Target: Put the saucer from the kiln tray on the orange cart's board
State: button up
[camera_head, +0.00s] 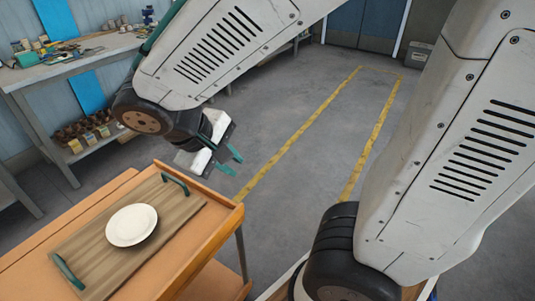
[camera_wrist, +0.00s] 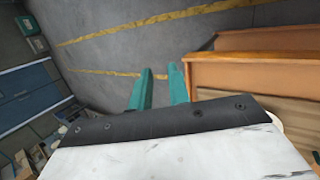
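The white saucer (camera_head: 132,225) lies flat on the wooden board (camera_head: 92,262), a tray-like board with two green handles. The board rests on top of the orange cart (camera_head: 222,232). My gripper (camera_head: 236,165) is off the cart's far right corner, apart from the saucer. Its two green fingers stand apart with nothing between them. The wrist view shows the same empty gap between the fingers (camera_wrist: 160,72), with the cart (camera_wrist: 235,72) to their right and a sliver of the saucer (camera_wrist: 274,121) behind the gripper body. I cannot make out a kiln tray.
A cluttered workbench (camera_head: 75,68) with a lower shelf of small boxes stands at the upper left. Blue doors (camera_head: 365,22) and a grey bin (camera_head: 418,55) are at the back. The floor with yellow lines (camera_head: 300,130) is clear beyond the cart.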

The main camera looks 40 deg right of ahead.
jog(key=s+d+r+m+t+y, duration=0.1)
jog(key=s+d+r+m+y, duration=0.1)
jog(key=s+r+y, duration=0.3)
jog(key=shift+s+d+r+m+t+y, duration=0.2)
jog(key=shift+s+r+m+t+y, duration=0.3)
jog(key=shift+s, duration=1.7)
jog(key=shift+f, duration=0.1)
